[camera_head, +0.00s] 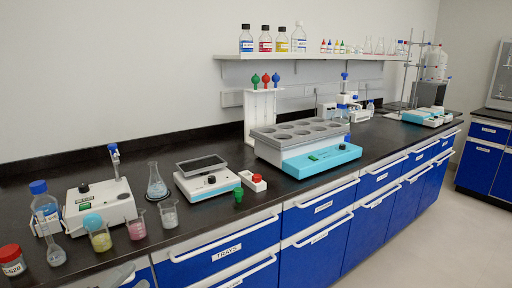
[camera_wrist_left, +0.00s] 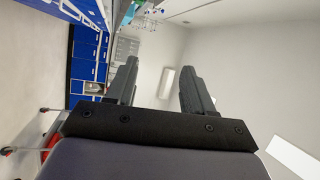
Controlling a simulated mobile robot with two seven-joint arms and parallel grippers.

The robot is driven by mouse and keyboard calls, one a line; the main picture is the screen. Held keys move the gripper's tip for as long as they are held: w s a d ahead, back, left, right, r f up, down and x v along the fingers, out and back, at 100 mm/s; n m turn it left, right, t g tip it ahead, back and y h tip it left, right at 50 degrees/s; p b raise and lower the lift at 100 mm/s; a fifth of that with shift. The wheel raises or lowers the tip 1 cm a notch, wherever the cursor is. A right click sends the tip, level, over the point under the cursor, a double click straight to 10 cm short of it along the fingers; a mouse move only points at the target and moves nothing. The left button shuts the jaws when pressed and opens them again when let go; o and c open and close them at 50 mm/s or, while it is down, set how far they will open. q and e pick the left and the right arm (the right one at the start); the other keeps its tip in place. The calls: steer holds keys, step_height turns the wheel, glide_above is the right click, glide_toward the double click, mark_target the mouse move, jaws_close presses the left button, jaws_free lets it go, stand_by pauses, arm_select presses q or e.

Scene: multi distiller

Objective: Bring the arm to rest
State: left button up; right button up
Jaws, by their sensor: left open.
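My left gripper (camera_wrist_left: 160,78) shows in the left wrist view with its two dark fingers apart. Nothing is between the fingers. Behind them are a pale wall and, to the left, blue cabinets, all appearing turned on their side. In the head view only a small grey shape shows at the bottom left edge, and I cannot tell which part it is. My right gripper is in neither view.
A black-topped bench (camera_head: 330,192) with blue drawers runs along the wall. It carries glassware, a hot plate (camera_head: 207,180), a multi-place heating block (camera_head: 305,150) and a pipette rack (camera_head: 262,115). A bottle shelf (camera_head: 310,56) hangs above. The floor (camera_head: 425,245) at right is clear.

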arm_select(q)
steer(key=s+d+f+n+g+y+p, duration=0.2)
steer(key=s+d+f+n+g+y, duration=0.1)
steer(key=s+f+n, duration=0.5)
steer(key=s+d+f+n+g+y+p, duration=0.2)
steer(key=s+d+f+n+g+y, duration=0.1)
steer(key=s+f+n, duration=0.5)
steer(key=s+n+g+y, duration=0.1)
steer(key=s+n+y, duration=0.1)
steer(key=s+n, duration=0.1)
steer(key=shift+s+d+n, duration=0.25)
steer(key=shift+s+n, duration=0.15)
steer(key=shift+s, duration=0.2)
